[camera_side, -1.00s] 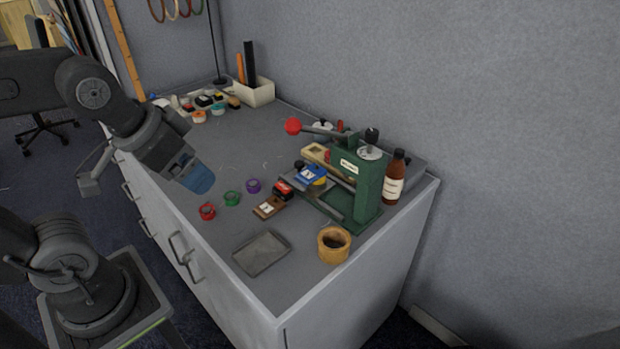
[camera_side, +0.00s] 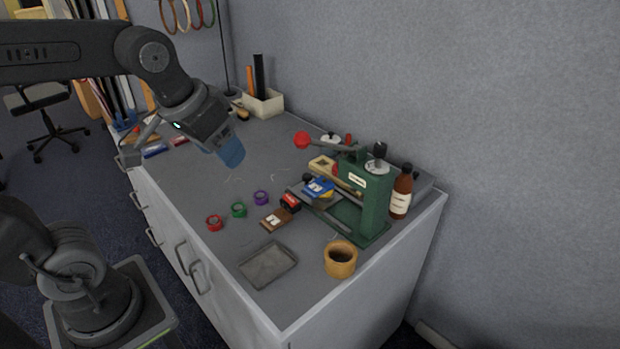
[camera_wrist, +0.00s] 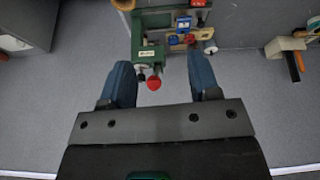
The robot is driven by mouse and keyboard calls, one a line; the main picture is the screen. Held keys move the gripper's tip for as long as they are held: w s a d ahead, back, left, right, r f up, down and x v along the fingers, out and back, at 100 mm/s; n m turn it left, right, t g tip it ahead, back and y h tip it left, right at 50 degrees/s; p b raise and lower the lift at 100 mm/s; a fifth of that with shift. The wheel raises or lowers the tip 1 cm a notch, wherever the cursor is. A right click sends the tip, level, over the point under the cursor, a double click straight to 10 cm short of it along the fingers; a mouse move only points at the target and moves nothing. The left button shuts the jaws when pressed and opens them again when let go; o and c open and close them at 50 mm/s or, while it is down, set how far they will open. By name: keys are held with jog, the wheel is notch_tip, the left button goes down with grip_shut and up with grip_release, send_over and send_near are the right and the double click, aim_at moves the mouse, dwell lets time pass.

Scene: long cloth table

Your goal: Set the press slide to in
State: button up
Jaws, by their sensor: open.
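The green press (camera_side: 366,196) stands near the right end of the grey table, with a red-knobbed lever (camera_side: 302,140) reaching out to the left. How far in the slide sits is hard to tell. My gripper (camera_side: 231,152) has blue fingers and hangs above the table, left of the press and apart from it. In the wrist view the open, empty gripper (camera_wrist: 162,80) has the press (camera_wrist: 148,52) and its red knob (camera_wrist: 154,83) between and beyond the fingers.
Red (camera_side: 215,223), green (camera_side: 239,209) and purple (camera_side: 261,198) rings lie in front of the press. A brown block (camera_side: 275,219), a grey tray (camera_side: 268,265), a wooden cup (camera_side: 340,260) and a brown bottle (camera_side: 401,192) are close by. A white bin (camera_side: 263,103) stands at the back.

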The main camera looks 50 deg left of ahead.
jog(key=w+a+r+n+g, duration=0.1)
jog(key=w+a+n, duration=0.15)
jog(key=w, duration=0.85)
jog(key=n+g, duration=0.4)
jog(key=n, duration=0.1)
send_over(307, 175)
notch_tip(307, 175, down, 16)
notch_tip(307, 175, down, 14)
jog(key=shift+r, duration=0.15)
jog(key=shift+c, duration=0.3)
grip_shut()
jog(key=shift+d, duration=0.1)
